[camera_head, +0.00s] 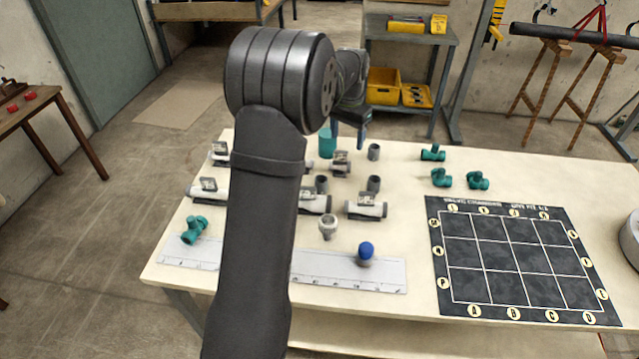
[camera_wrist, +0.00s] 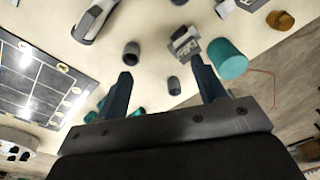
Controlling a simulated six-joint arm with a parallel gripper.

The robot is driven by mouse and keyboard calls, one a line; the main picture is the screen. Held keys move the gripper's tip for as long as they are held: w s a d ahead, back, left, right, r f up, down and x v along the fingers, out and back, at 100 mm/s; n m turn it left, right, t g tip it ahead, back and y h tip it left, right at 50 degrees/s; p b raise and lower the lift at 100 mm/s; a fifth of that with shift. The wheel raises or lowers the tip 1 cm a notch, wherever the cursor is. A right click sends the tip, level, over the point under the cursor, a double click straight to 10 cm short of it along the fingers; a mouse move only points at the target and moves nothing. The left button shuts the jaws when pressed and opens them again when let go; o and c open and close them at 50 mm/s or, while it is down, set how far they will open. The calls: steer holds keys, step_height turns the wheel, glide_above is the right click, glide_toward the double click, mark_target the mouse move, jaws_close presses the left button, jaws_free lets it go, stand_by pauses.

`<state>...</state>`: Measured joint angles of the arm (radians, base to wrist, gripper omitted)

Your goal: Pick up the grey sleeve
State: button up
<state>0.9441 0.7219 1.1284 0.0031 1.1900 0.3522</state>
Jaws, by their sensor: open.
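Several short, hollow dark grey sleeves stand upright on the table. The far sleeve (camera_head: 374,152) also shows in the wrist view (camera_wrist: 174,86), between the fingers in the picture. A second sleeve (camera_head: 374,183) is nearer the front and shows in the wrist view (camera_wrist: 131,54) beyond the fingertips. A third sleeve (camera_head: 321,184) stands to its left, partly at the upper edge of the wrist view (camera_wrist: 179,2). My gripper (camera_head: 349,135) is open and empty above the back of the table, its fingers (camera_wrist: 161,68) spread and pointing down. It touches no sleeve.
A teal cylinder (camera_head: 327,142) stands close by my gripper. Grey valve bodies (camera_head: 366,208) lie around the sleeves. Teal fittings (camera_head: 441,178) are to the right, beside a black grid mat (camera_head: 437,250). A white ruler strip (camera_head: 385,275) lies in front with a blue-topped part (camera_head: 366,251).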

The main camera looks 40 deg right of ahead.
steer(key=y, duration=0.1)
glide_above(321, 181)
steer(key=s+a, duration=0.1)
steer(key=shift+g, duration=0.4)
step_height(321, 181, down, 11)
steer(key=shift+s+a+r, duration=0.1)
steer(key=shift+f, duration=3.25)
steer(key=c, duration=1)
steer(key=shift+c, duration=0.2)
steer(key=shift+r, duration=0.15)
